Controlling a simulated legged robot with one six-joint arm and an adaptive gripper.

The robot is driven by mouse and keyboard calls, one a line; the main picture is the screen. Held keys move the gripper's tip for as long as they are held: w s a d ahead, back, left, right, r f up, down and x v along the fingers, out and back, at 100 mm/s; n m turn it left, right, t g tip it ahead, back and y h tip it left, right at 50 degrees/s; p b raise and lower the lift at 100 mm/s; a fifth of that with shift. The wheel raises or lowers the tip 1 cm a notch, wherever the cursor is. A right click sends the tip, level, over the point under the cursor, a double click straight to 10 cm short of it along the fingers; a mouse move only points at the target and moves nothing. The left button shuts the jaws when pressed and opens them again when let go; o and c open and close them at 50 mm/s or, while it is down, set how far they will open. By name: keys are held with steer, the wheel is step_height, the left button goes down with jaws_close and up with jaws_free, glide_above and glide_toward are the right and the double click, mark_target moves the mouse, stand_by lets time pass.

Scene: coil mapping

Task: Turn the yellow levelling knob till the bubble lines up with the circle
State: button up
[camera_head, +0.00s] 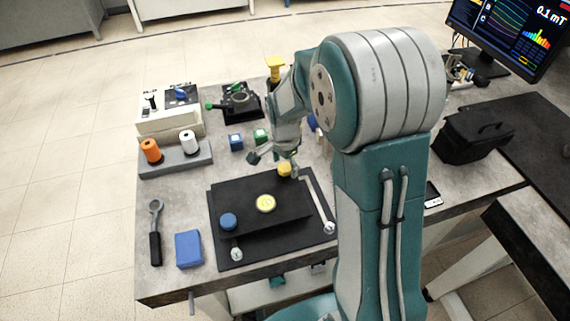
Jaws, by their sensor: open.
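The yellow levelling knob (284,170) stands at the back edge of a raised black plate (273,222). A round yellow bubble level (265,203) sits near the plate's middle. It is too small to tell where the bubble lies against the circle. A blue knob (228,221) is at the plate's front left. My gripper (276,163) is open and points down right by the yellow knob, with one finger to its left. My arm and gripper partly cover the area behind the knob, and I cannot tell whether the fingers touch it.
A grey stand with an orange spool (151,150) and a white spool (188,142) is at the left. A wrench-like tool (155,232) and blue block (189,249) lie front left. A black bag (474,136) is right.

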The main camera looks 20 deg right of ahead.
steer(key=c, duration=1.1)
steer(key=shift+c, duration=0.2)
steer(key=n, duration=0.4)
steer(key=shift+w+n, duration=0.1)
steer(key=shift+n, duration=0.3)
steer(key=n, duration=0.4)
steer(key=shift+n, duration=0.3)
steer(key=n, duration=0.4)
steer(key=shift+w+a+r, duration=0.1)
steer(key=shift+w, duration=0.05)
steer(key=shift+n, duration=2.1)
steer(key=shift+r, duration=0.1)
